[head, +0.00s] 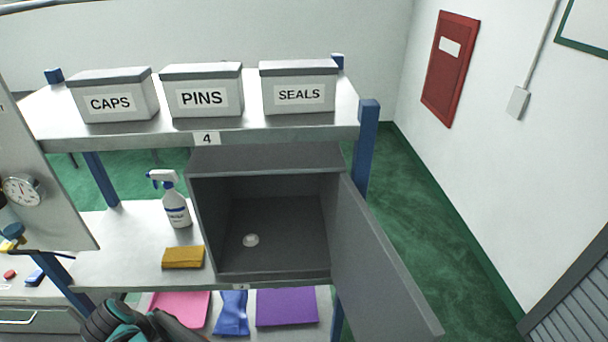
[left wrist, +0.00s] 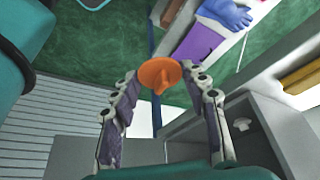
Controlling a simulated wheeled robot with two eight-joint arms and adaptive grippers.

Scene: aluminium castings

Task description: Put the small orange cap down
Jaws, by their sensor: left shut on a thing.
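In the left wrist view, the small orange cap (left wrist: 158,77) is round, with a broad disc and a narrower stub. It sits between the fingertips of my left gripper (left wrist: 160,82), which is shut on it. Green floor shows behind the cap, and the open grey cabinet is at lower right. In the head view, a black and teal part of my left arm (head: 140,322) shows at the bottom edge, left of the cabinet. The cap and fingertips cannot be made out there. My right gripper is in neither view.
The open grey cabinet (head: 265,162) holds a small white round piece (head: 251,240); its door (head: 385,270) swings out to the right. A spray bottle (head: 176,205) and yellow sponge (head: 183,257) stand left of it. Boxes labelled CAPS (head: 112,95), PINS (head: 202,92) and SEALS (head: 298,90) line the top shelf.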

